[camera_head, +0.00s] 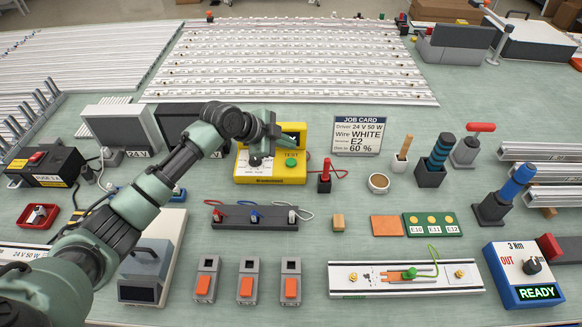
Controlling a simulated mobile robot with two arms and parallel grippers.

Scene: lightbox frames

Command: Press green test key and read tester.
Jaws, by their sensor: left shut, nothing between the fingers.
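The yellow tester (270,178) stands in the middle of the bench, with a dark screen (296,130) at its top. The screen is partly covered by my left gripper and shows no reading I can make out. The green test key (291,162) is on the tester's right side, below the word TEST, and is uncovered. My left gripper (264,148) is shut and empty over the tester's upper left part, left of the green key. Whether it touches the tester is hard to tell. My right gripper is not in view.
A job card (358,137) stands right of the tester, reading 24 V 50 W, WHITE, E2, 60 %. A connector block (252,216) lies in front. Grey driver boxes (122,127) stand to the left.

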